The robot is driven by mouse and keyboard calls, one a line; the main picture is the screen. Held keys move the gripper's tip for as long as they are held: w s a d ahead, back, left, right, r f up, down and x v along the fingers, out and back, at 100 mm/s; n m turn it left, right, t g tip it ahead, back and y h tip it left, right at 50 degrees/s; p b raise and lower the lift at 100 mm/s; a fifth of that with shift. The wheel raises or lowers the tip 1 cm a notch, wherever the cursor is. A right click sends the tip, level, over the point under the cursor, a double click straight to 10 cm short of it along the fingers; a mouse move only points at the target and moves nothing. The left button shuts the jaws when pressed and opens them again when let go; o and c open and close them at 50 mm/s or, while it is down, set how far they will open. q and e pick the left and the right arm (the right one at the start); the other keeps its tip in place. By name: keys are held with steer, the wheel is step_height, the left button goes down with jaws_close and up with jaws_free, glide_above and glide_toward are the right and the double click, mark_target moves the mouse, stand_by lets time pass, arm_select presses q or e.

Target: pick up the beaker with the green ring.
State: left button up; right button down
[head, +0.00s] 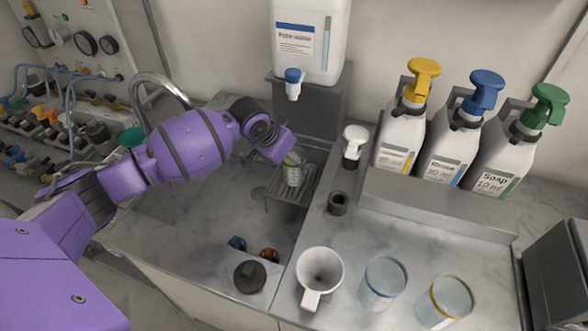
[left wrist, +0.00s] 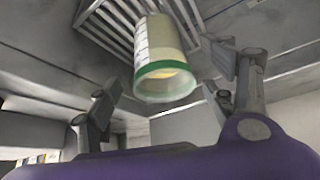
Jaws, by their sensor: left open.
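The beaker with the green ring (head: 293,174) stands on a small slatted rack (head: 278,198) under the white tank's tap in the head view. In the left wrist view the clear beaker (left wrist: 157,45) shows its white markings and green ring between the two fingers. My left gripper (left wrist: 160,92) is open, with gaps on both sides of the beaker. In the head view my left gripper (head: 286,153) is just above and beside the beaker, and its wrist hides part of the fingers. My right gripper is not in view.
The white tank (head: 308,35) with a blue tap (head: 293,82) stands behind the beaker. A curved faucet (head: 160,82) rises behind my left arm. A white jug (head: 320,275), a blue-ringed beaker (head: 382,283) and a yellow-ringed beaker (head: 444,300) stand on the front counter.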

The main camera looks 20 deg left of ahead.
arm_select(q)
steer(key=x, duration=0.3)
steer(key=shift+w+f, duration=0.2)
steer(key=shift+w, duration=0.15)
steer(key=shift+r, duration=0.1)
steer(key=c, duration=1.6)
